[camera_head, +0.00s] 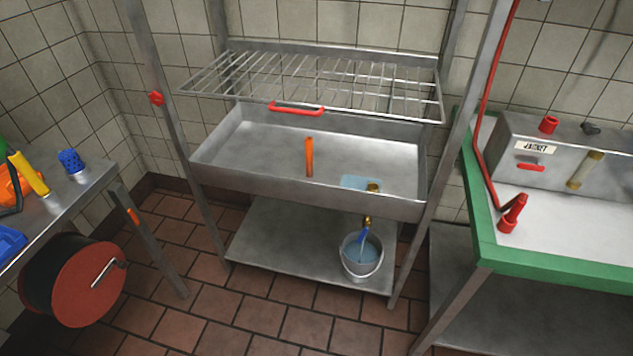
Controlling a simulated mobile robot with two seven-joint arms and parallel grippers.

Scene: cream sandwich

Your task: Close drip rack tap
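The drip rack is a metal frame with a wire shelf (350,85) above a steel basin (240,150). A small brass tap with a blue lever (363,236) hangs under the basin's front right. The lever points down and a little left. A thin pale blue streak below the tap looks like water running into the bucket. The metal bucket (361,266) stands on the lower shelf (300,255) and holds bluish water. A small pool (355,183) and a brass fitting (373,187) show on the basin floor. Neither of my grippers is in view.
An orange upright piece (309,157) stands in the basin. A red handle (296,108) is on the wire shelf's front. A green-edged table (560,268) stands at right, a bench with a red hose reel (88,283) at left. Tiled floor (260,318) in front is clear.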

